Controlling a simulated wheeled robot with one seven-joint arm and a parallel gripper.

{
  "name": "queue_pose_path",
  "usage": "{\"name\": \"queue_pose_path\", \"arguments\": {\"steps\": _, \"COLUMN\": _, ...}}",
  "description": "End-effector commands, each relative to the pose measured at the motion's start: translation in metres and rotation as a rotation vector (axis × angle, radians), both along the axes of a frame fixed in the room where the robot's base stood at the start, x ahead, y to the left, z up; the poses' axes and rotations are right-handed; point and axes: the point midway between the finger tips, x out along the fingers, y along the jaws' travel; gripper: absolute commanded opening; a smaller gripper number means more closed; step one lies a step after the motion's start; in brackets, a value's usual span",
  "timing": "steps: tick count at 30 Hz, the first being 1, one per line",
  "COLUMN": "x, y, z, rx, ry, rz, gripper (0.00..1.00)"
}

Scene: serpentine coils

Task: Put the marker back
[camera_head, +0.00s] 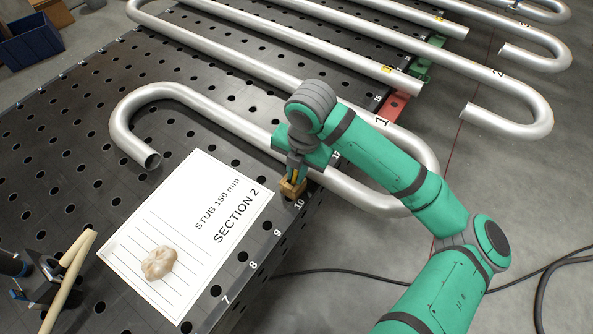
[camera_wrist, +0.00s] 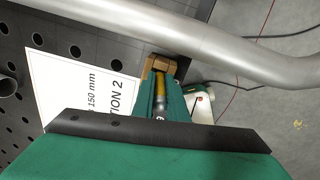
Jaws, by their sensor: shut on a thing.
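My gripper (camera_head: 296,174) points down at the table's front right edge, near the printed 10. In the wrist view its green fingers (camera_wrist: 159,97) are shut on the marker (camera_wrist: 160,88), a slim yellow and dark stick mostly hidden between them. A small brown block (camera_head: 291,189) sits on the table edge directly below my fingertips. It also shows in the wrist view (camera_wrist: 158,62) at the far end of the fingers. The marker's lower end meets the block in the picture; I cannot tell whether it is inside it.
A silver serpentine pipe (camera_head: 230,118) runs close beside my gripper. The white "SECTION 2" sheet (camera_head: 188,213) lies to the left, with a crumpled beige lump (camera_head: 158,263) on it. The perforated dark table (camera_head: 75,130) has free room at the left.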

Motion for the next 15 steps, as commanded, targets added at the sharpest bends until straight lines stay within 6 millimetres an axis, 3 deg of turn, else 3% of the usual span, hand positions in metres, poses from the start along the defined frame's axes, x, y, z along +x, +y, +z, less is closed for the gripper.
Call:
{"name": "queue_pose_path", "arguments": {"steps": 8, "x": -0.0001, "y": -0.0005, "z": -0.0013, "rx": -0.001, "ry": 0.000, "rz": 0.000, "gripper": 0.00}}
{"name": "queue_pose_path", "arguments": {"steps": 9, "x": -0.0002, "y": -0.0004, "z": -0.0013, "rx": -0.001, "ry": 0.000, "rz": 0.000, "gripper": 0.15}}
{"name": "queue_pose_path", "arguments": {"steps": 12, "x": -0.0002, "y": -0.0004, "z": -0.0013, "rx": -0.001, "ry": 0.000, "rz": 0.000, "gripper": 0.34}}
{"name": "queue_pose_path", "arguments": {"steps": 15, "x": -0.0001, "y": -0.0003, "z": -0.0013, "rx": -0.001, "ry": 0.000, "rz": 0.000, "gripper": 0.34}}
